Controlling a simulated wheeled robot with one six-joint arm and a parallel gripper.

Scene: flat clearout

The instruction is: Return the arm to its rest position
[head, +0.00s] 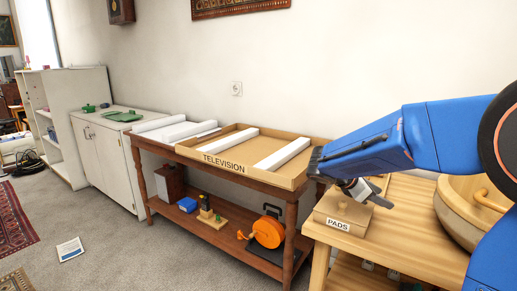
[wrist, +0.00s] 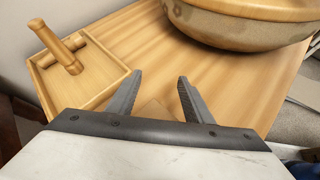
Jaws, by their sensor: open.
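My arm is blue and reaches in from the right in the head view, bent over the light wooden table (head: 400,235). My gripper (head: 362,192) is at its end, close to the wooden box labelled PADS (head: 338,224). In the wrist view my gripper (wrist: 158,88) is open, with its two grey fingers apart and nothing held between them. The wooden tabletop (wrist: 140,60) shows beyond the fingers. I cannot tell the exact height of the fingertips above it.
A large round wooden bowl (head: 452,215) stands right of the box; it also shows in the wrist view (wrist: 235,30). A TELEVISION tray (head: 240,171) with white strips sits on the brown table.

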